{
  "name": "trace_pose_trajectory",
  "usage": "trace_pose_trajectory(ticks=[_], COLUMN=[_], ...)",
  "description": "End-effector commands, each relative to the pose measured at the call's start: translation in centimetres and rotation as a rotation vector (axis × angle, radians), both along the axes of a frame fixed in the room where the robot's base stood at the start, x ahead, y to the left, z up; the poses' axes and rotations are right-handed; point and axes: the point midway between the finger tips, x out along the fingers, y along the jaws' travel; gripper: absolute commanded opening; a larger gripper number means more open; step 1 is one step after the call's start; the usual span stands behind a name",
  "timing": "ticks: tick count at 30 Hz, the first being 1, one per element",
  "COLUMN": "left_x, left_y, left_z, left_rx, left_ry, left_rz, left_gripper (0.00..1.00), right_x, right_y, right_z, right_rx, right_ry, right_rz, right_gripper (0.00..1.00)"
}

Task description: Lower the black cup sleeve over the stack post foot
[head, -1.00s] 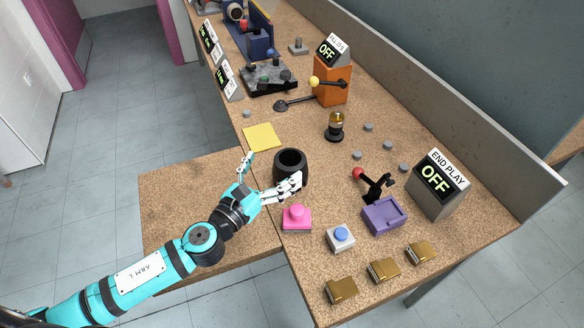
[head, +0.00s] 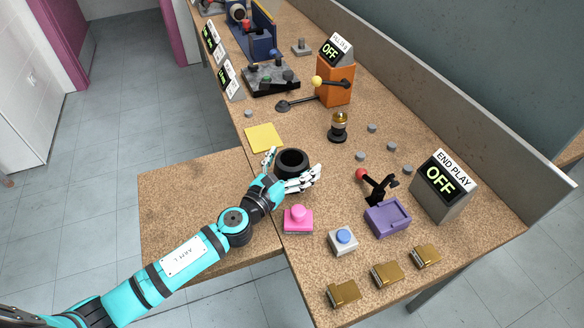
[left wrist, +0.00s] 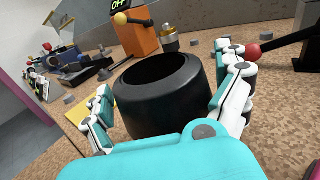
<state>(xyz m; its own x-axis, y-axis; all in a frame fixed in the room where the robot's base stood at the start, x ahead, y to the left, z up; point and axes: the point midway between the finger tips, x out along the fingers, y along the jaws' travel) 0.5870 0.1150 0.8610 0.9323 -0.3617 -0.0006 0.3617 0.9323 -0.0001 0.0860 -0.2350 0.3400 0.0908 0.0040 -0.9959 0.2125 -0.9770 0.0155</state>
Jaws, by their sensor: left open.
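The black cup sleeve (head: 291,158) is a thick open-topped ring standing upright on the bench. It fills the middle of the left wrist view (left wrist: 165,105). My left gripper (head: 295,163) is open, with one finger on each side of the sleeve. I cannot tell whether the fingers touch it. The stack post (head: 338,120) stands beyond it to the right, with a gold upper part and a black foot (head: 337,136). It also shows in the left wrist view (left wrist: 169,36), behind the sleeve. My right gripper is not in view.
A pink button (head: 298,218) and a blue button on a grey box (head: 343,240) are near the gripper. A purple lever box (head: 387,218) is to the right. Small grey pegs (head: 371,128) lie around the post. A yellow pad (head: 263,137) lies left of it.

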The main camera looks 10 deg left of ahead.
Motion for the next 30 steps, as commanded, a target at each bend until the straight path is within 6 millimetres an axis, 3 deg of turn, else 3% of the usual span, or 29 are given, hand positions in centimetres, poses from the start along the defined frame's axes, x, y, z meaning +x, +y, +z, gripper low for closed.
trace_pose_trajectory(ticks=[5, 15, 26, 30], left_x=[0.0, -0.1, 0.0, 0.0], left_y=[0.0, 0.0, 0.0, 0.0], left_z=[0.0, 0.0, 0.1, 1.7], left_rx=[0.0, 0.0, 0.0, 0.001], left_ry=[0.0, 0.0, 0.0, -0.004], left_rz=[0.0, 0.0, 0.0, -0.002], left_gripper=[0.97, 0.55, 0.48, 0.48], right_x=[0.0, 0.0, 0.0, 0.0], right_y=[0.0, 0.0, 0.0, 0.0], right_z=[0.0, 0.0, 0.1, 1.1], right_rx=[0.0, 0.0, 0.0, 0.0], right_ry=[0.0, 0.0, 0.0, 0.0], right_rz=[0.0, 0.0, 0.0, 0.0], right_gripper=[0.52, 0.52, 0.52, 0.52])
